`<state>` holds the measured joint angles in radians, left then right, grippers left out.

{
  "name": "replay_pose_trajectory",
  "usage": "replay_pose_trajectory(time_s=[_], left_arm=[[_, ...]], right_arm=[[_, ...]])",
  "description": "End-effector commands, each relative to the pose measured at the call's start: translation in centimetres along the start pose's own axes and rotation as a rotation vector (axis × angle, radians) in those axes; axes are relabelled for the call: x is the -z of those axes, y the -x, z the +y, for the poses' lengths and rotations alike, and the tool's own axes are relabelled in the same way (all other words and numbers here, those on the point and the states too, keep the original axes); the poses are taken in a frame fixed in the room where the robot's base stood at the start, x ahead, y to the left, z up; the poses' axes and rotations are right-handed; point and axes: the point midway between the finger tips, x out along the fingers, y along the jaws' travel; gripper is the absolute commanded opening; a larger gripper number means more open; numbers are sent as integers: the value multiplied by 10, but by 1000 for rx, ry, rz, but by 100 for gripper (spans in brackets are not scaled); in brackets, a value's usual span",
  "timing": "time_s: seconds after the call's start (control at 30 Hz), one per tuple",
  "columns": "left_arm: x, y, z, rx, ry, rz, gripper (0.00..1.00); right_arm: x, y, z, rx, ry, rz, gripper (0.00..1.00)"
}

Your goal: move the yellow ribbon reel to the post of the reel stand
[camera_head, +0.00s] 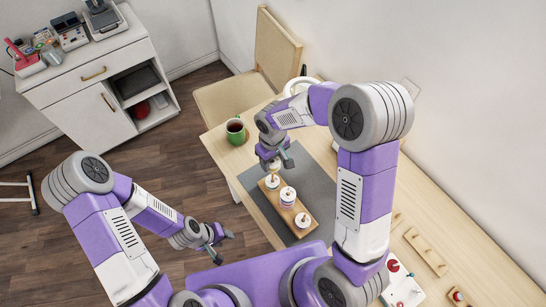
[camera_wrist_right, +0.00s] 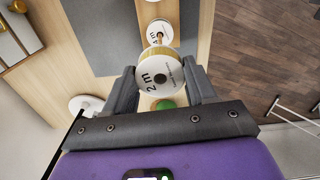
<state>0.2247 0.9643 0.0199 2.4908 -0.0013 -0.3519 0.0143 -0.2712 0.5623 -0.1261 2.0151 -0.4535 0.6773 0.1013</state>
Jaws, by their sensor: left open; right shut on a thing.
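The reel stand (camera_head: 311,231) is a long wooden board with upright posts on the grey mat. White-faced reels stand along it, one near its middle (camera_head: 288,194) and one at its near end (camera_head: 302,220). My right gripper (camera_head: 279,162) is at the stand's far end, shut on a reel with a white "2 m" face, seen in the right wrist view (camera_wrist_right: 160,76). A thin yellowish edge shows behind that face, so I take it as the yellow ribbon reel. Whether it touches a post is hidden. My left gripper (camera_head: 222,238) is open and empty, away from the table.
A green mug (camera_head: 236,131) stands left of my right gripper. The grey mat (camera_head: 319,187) is bare right of the stand. A wooden peg rack (camera_head: 426,252) lies at the right of the table, and a chair (camera_head: 235,100) stands behind.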

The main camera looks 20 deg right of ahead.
Motion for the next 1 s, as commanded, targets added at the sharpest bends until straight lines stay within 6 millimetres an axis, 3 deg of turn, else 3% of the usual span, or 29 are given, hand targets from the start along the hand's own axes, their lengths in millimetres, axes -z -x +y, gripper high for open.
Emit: replay_pose_trajectory(time_s=[0.27, 0.4, 1.0], left_arm=[[1, -31, -12, 0, 0, 0, 43], [1, -24, -9, 0, 0, 0, 43], [2, -37, -14, 0, 0, 0, 43]], right_arm=[[0, -43, 0, 0, -1, -1, 27], [0, -35, 0, 0, -1, 1, 27], [0, -51, 0, 0, -2, 0, 27]])
